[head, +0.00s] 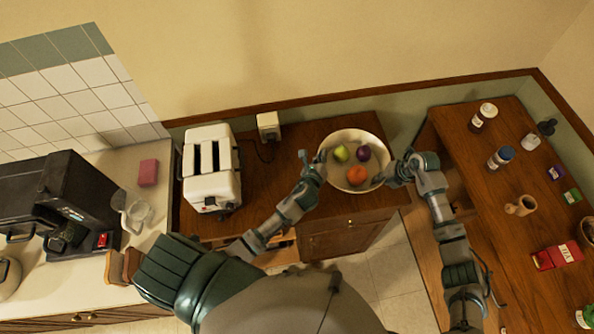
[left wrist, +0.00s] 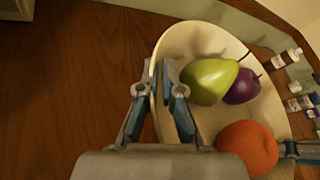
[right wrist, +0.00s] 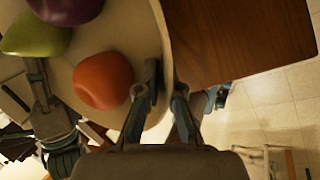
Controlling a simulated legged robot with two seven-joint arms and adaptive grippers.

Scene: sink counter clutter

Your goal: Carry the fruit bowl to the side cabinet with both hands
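The cream fruit bowl (head: 338,180) is at the right end of the wooden cabinet with the toaster, holding a green pear (head: 341,153), a purple fruit (head: 363,153) and an orange fruit (head: 356,175). I cannot tell whether its base touches the top. My left gripper (head: 306,158) is at the bowl's left rim; in the left wrist view its fingers (left wrist: 158,70) straddle the rim and look closed on it. My right gripper (head: 392,176) is at the right rim; in the right wrist view its fingers (right wrist: 166,78) look closed on the rim, the outer one partly hidden.
A white toaster (head: 211,165) stands left of the bowl, with a small white box (head: 268,126) behind. A coffee machine (head: 62,205) is far left.

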